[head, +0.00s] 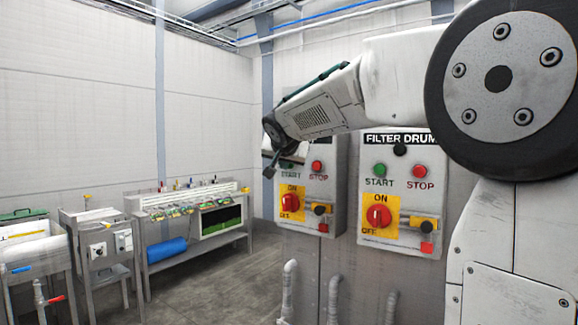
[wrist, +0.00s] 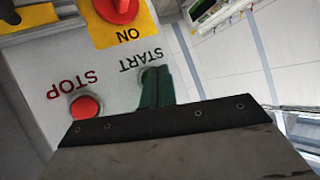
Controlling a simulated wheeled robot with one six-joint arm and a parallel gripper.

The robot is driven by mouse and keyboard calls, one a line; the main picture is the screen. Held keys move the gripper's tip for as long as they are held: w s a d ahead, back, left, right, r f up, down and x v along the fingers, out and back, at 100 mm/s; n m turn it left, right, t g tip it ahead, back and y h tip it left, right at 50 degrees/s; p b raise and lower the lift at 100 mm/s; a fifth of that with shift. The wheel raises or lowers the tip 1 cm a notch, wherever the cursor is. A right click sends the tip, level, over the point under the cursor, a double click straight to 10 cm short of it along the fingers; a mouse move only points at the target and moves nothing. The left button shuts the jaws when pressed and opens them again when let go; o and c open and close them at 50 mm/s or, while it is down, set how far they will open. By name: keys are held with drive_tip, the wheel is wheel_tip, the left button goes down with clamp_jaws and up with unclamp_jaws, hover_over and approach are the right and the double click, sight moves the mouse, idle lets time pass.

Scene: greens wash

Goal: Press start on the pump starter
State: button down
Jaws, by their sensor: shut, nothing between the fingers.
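The left starter box (head: 335,190) is grey, and my arm hides most of its label. It has a red STOP button (head: 317,166), the word START and a red rotary switch (head: 290,203) turned to ON on a yellow plate. Its green START button is mostly hidden behind my gripper. My gripper (head: 269,171) is shut and empty in front of this box's upper left. In the wrist view, its green fingers (wrist: 155,88) overlap the START button's place below the upside-down word START. The STOP button (wrist: 84,107) is to their left. I cannot tell whether the fingertips touch the button.
A second box labelled FILTER DRUM (head: 400,142) stands close to the right, with its own green START button (head: 380,170) and red STOP button (head: 419,171). Pipes rise below the boxes.

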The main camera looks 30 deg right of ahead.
drive_tip(key=shift+s+a, duration=0.1)
drive_tip(key=shift+a, duration=0.15)
drive_tip(key=a, duration=0.1)
drive_tip(key=s+a, duration=0.1)
drive_tip(key=a, duration=0.1)
drive_tip(key=s+a, duration=0.1)
drive_tip(key=shift+a, duration=0.35)
idle(0.8)
